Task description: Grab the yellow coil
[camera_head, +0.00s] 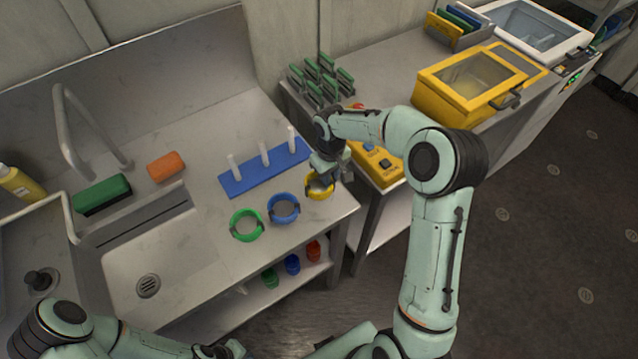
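The yellow coil (319,191) is a ring lying on the metal counter near its right front corner. My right gripper (322,178) is right at the coil, over its far side, pointing down. Its fingers are small and partly hidden, so I cannot tell whether they are open or closed on the ring. A blue coil (284,221) and a green coil (246,238) lie to the left of the yellow one. My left arm is low at the bottom left, and its gripper (222,350) is only partly visible at the lower edge.
A blue rack (262,172) with three white pegs stands behind the coils. A sink (165,262), an orange sponge (166,166) and a green sponge (102,194) are left. A yellow device (376,163) stands right of my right gripper. Small colored items sit on the shelf below.

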